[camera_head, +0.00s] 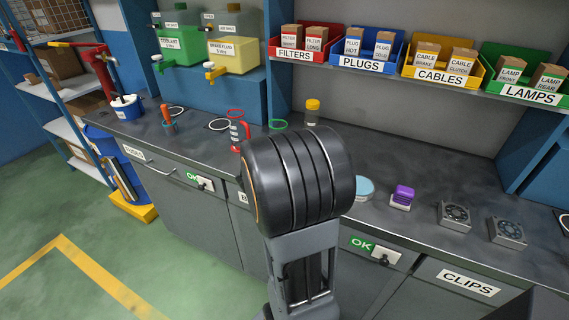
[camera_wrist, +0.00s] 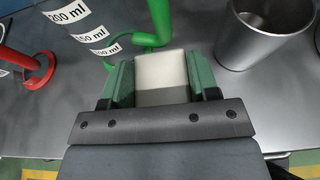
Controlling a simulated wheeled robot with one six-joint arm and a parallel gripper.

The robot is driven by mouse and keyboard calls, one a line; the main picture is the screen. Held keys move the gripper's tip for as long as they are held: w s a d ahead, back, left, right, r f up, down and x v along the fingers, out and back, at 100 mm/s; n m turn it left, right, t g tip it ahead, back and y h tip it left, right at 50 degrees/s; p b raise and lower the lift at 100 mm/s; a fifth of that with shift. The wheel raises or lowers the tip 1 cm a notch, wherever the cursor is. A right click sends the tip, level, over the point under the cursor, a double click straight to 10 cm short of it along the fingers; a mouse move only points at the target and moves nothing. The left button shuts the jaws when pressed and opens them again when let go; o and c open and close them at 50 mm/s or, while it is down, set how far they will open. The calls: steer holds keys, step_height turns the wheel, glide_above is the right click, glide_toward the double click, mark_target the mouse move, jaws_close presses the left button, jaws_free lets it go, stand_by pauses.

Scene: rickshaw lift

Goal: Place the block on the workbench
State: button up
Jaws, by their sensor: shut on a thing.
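My gripper (camera_wrist: 160,82) shows in the wrist view with green pads on either side of a pale block (camera_wrist: 161,70). It is shut on the block, which is whitish at its far part and greyer nearer me. The grey workbench (camera_wrist: 286,105) lies below; I cannot tell whether the block touches it. In the head view the workbench (camera_head: 425,215) runs across the picture. My black arm hides the gripper, the block and the middle of the bench there.
A metal cup (camera_wrist: 262,38) stands close right of the block, and a green-handled measuring jug (camera_wrist: 158,20) close beyond it. A red stand (camera_wrist: 38,72) is at left. A blue-lidded tin (camera_head: 364,188), purple item (camera_head: 403,196) and two fans (camera_head: 454,214) occupy the right bench.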

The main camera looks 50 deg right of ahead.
steer(key=shift+f, duration=0.3)
steer(key=o, duration=0.9)
steer(key=shift+r, duration=0.15)
